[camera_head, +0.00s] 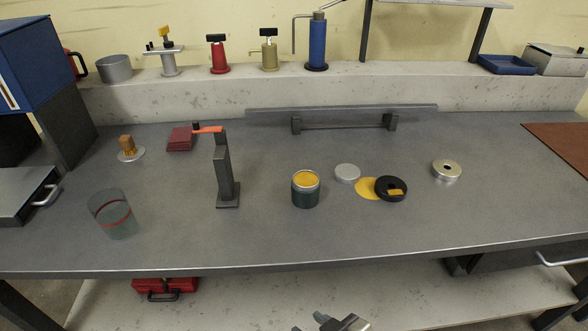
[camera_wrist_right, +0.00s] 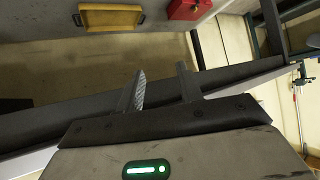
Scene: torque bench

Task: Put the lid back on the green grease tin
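The green grease tin (camera_head: 305,194) stands upright and open near the middle of the bench, with yellow grease at its top. A flat round grey lid (camera_head: 347,173) lies on the bench just to its right and slightly behind, apart from it. My right gripper (camera_wrist_right: 162,86) is open and empty in the right wrist view, its two fingers apart. A grey part of my own body shows at the bottom edge of the head view, below the bench front; I cannot tell which arm it belongs to. My left gripper is not seen.
Left of the tin stand a dark upright post (camera_head: 224,178) and a clear cup (camera_head: 113,214). The bench in front of the tin is clear.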

